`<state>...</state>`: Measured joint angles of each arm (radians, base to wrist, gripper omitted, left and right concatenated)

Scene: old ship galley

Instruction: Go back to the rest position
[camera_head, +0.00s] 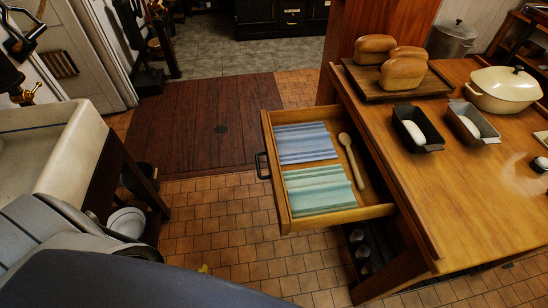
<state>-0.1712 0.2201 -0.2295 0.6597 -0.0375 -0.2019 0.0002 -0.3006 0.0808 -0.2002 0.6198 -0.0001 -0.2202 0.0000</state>
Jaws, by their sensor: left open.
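My left arm comes in at the lower left as grey links. The dark end of my left gripper (139,252) shows just past them, low beside the sink, and most of it is hidden by my own links. It is open, and I see nothing held in it. It is well apart from the open drawer (283,219). The drawer holds a blue striped cloth (304,143), a green striped cloth (319,189) and a wooden spoon (351,160). My right gripper is not in view.
The wooden table (470,205) bears a board of loaves (403,74), two dark tins (417,127) and a cream pot (502,88). A white sink (75,150) stands at the left, with a white bowl (127,222) below.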

